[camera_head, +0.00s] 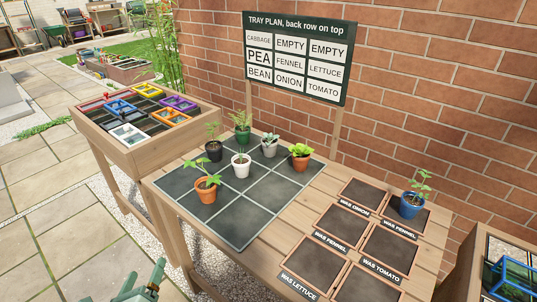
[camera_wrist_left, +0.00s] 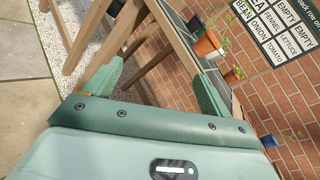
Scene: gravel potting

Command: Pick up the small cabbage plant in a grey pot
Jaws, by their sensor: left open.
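The small cabbage plant in a grey pot (camera_head: 270,149) stands upright at the back of the dark gridded tray (camera_head: 243,225), between the green pot and a terracotta pot. Its leaves are pale green. My left gripper (camera_head: 141,280) is at the bottom left of the head view, in front of the table, well away from the grey pot. It is open and empty. In the left wrist view its two fingers (camera_wrist_left: 160,78) stand apart, with the table's legs and edge beyond. I cannot make out the grey pot there. My right gripper is not in view.
Near the grey pot stand a white pot (camera_head: 241,170), a black pot (camera_head: 214,153), a green pot (camera_head: 242,137) and terracotta pots (camera_head: 300,163) (camera_head: 206,195). A blue pot (camera_head: 411,208) stands among labelled squares at right. The sign (camera_head: 297,95) rises behind. The tray's front cells are clear.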

